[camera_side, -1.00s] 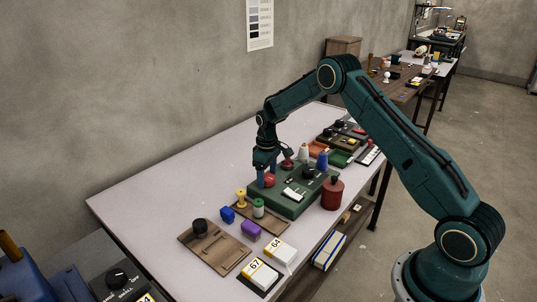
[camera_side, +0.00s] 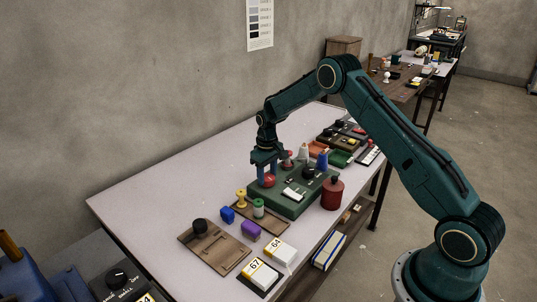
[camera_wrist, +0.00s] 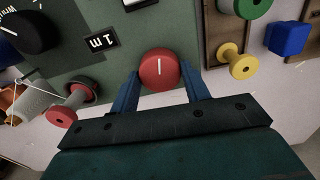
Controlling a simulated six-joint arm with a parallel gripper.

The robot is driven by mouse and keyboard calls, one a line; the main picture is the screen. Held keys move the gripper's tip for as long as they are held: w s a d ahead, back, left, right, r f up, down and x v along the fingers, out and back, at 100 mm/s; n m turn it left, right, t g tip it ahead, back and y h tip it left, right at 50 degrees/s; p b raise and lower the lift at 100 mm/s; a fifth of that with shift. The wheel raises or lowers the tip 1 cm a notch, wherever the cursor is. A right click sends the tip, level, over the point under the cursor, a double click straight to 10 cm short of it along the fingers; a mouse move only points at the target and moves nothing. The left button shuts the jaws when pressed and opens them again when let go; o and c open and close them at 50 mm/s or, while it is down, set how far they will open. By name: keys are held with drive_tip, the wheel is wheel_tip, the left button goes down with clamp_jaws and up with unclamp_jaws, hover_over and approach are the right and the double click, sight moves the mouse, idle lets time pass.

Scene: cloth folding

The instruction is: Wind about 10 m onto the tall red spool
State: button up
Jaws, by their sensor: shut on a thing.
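My gripper (camera_wrist: 161,84) is shut on a round red knob (camera_wrist: 159,70) on top of the green winder box (camera_wrist: 65,30). One blue finger is on each side of the knob, and a white line marks its top. A label reading "1 m" (camera_wrist: 101,40) is beside it. In the side view the red knob (camera_side: 269,181) sits at the box's left end, under my gripper (camera_side: 266,174). A red-flanged spool (camera_wrist: 62,117) with a pale core lies left of my gripper in the wrist view. How much is wound on it I cannot tell.
A black dial (camera_wrist: 28,32) is on the box. A yellow spool (camera_side: 241,198), a green spool (camera_side: 258,208), blue block (camera_side: 227,214) and purple block (camera_side: 250,230) are in front. A red canister (camera_side: 332,193) is close right. The table's left side (camera_side: 150,190) is clear.

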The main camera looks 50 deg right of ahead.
sight(267, 176)
drive_tip(key=m, duration=0.7)
idle(0.5)
drive_tip(key=o, duration=1)
wheel_tip(267, 176, up, 14)
drive_tip(key=shift+f, duration=0.1)
idle(0.8)
